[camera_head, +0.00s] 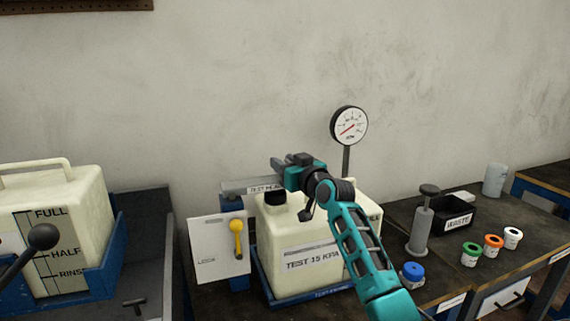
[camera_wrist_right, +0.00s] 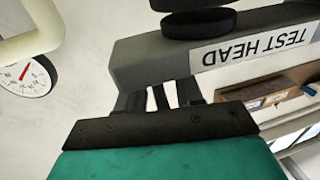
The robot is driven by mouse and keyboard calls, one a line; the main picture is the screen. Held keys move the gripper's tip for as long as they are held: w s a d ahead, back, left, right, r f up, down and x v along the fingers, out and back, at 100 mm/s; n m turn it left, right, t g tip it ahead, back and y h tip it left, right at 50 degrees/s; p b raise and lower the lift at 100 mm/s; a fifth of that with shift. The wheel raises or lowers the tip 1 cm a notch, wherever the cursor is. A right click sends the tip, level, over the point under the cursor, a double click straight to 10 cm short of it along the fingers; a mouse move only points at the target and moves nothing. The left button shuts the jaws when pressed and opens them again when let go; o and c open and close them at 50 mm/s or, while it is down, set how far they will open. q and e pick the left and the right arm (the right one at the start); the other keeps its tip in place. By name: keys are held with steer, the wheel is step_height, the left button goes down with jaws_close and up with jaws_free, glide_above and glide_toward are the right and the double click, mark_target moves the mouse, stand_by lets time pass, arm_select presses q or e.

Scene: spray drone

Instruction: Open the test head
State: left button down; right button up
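The test head (camera_head: 235,186) is a grey bar with a "TEST HEAD" label, low over the cream tank (camera_head: 300,250) marked "TEST 15 KPA". A black cap (camera_head: 275,199) shows at the tank's top, under the bar. My right gripper (camera_head: 287,161) is above and just behind the bar's right end. In the right wrist view the labelled bar (camera_wrist_right: 150,55) appears upside down beyond the fingers (camera_wrist_right: 159,96). The fingers are apart, with pale gaps and a narrow dark strip between them. Contact with the bar cannot be told. My left gripper is out of view.
A yellow lever (camera_head: 237,238) stands on a white "LOCK" panel (camera_head: 205,262) left of the tank. A pressure gauge (camera_head: 349,126) stands behind. A pump (camera_head: 421,225), waste bin (camera_head: 471,215) and several capped jars are right. A larger tank (camera_head: 75,200) is left.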

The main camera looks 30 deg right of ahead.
steer(key=shift+c, duration=0.5)
jaws_close()
